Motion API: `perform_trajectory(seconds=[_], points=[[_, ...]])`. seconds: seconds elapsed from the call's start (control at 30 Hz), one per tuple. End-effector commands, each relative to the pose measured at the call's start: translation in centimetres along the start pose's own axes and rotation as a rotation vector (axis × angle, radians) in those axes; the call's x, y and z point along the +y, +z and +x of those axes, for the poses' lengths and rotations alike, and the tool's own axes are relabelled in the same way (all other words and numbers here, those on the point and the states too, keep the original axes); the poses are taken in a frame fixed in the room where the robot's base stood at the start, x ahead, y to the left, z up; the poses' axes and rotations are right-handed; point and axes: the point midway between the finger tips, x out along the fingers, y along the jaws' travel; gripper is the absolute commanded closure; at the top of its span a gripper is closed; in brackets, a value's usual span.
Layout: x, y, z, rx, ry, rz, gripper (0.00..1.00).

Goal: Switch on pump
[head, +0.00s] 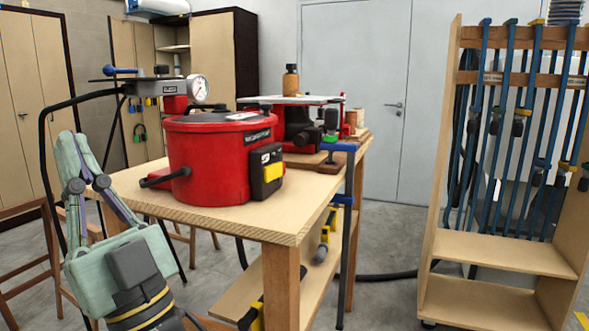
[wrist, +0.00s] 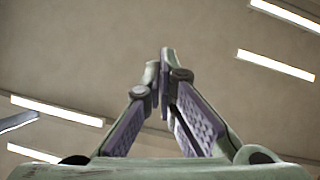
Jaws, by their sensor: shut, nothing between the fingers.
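A red drum-shaped vessel (head: 208,158), which looks like the pump, stands on the wooden workbench (head: 243,222). On its right front side is a black switch box (head: 265,170) with a yellow part (head: 273,172). A dial gauge (head: 198,89) stands above its lid. The switch's state cannot be told. My gripper (head: 73,140) points up at the lower left, beside the bench and left of the vessel, apart from both. In the wrist view my gripper (wrist: 160,62) has its fingertips together, with nothing between them, against the ceiling.
A black hose (head: 45,150) loops near my gripper. A red machine (head: 298,125) with a bottle (head: 290,80) on top stands behind the vessel. A blue clamp (head: 345,195) hangs at the bench's right edge. A clamp rack (head: 500,255) stands right; floor between is mostly clear.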

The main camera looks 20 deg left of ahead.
Motion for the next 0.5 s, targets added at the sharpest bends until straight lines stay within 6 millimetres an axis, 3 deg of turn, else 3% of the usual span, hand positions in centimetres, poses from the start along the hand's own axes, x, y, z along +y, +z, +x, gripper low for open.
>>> perform_trajectory(seconds=[0.03, 0.13, 0.2, 0.3, 0.4, 0.5], points=[[4.2, 0.1, 1.2, -0.084, 0.083, 0.060, 1.00], [12.7, 0.9, 0.5, -0.246, 0.300, 0.247, 1.00], [18.2, 0.9, -1.3, -0.323, 0.478, 0.394, 1.00], [24.4, 0.0, -5.1, -0.372, 0.735, 0.600, 1.00], [28.3, -1.2, -9.2, -0.370, 0.960, 0.775, 1.00], [30.4, -2.4, -12.6, -0.343, 1.124, 0.902, 1.00]])
